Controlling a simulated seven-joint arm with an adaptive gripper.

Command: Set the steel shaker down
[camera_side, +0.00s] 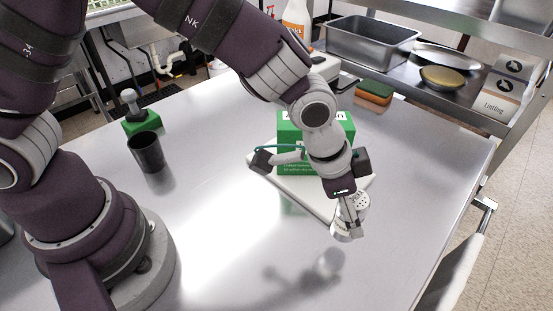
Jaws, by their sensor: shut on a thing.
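The steel shaker (346,234) is a small shiny cylinder with a perforated top. My gripper (351,217) points down and is shut on it, with the fingers hiding part of its side. The shaker looks tilted, and a round reflection shows on the steel table (215,215) below it and a little to the left. It appears to be above the table near the front corner of a white board, but the exact gap is hard to tell.
A green box (288,130) stands on the white board (318,208) behind my gripper. A dark cup (148,152) and a green-based stamp-like item (136,118) stand at left. A sponge (374,92) lies at the back. The table's front middle is clear.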

